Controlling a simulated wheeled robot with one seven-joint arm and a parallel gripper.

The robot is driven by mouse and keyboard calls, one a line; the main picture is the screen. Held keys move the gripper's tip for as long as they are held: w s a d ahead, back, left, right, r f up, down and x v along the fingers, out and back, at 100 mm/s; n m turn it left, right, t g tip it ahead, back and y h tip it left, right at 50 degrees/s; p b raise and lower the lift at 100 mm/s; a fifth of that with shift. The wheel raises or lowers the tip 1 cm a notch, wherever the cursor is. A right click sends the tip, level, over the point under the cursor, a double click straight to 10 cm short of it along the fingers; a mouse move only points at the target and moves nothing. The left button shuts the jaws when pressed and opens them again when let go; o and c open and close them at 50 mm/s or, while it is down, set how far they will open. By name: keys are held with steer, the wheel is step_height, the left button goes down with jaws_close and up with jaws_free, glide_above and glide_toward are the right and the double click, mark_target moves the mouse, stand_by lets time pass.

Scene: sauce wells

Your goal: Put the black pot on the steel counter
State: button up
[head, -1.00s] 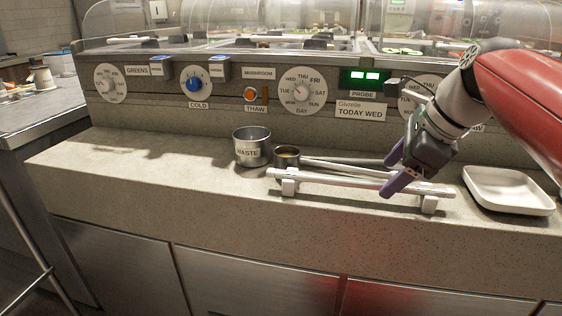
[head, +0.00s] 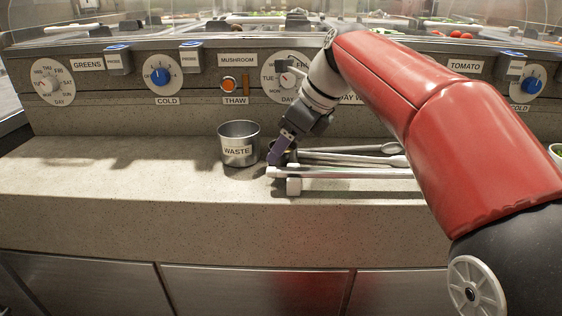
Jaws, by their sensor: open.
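I cannot make out a black pot in the head view. My gripper (head: 280,152), with purple fingers, is open just right of the steel WASTE tin (head: 239,146). Its fingers are low at the left end of a white rail (head: 345,173) and over the place of a small ladle cup, which they mostly hide. I cannot tell whether they touch the ladle or rail. A sliver of the counter at the far left (head: 12,97) shows at the picture's edge. Most of it is out of view.
Long utensil handles (head: 350,155) lie behind the rail on the speckled stone ledge (head: 110,170). The ledge is clear left of the tin. A panel of dials and labels (head: 160,76) rises behind, with glass guards above. My red arm covers the right side.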

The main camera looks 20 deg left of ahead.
steer(key=shift+x, duration=1.5)
steer(key=c, duration=0.9)
steer(key=shift+r, duration=0.15)
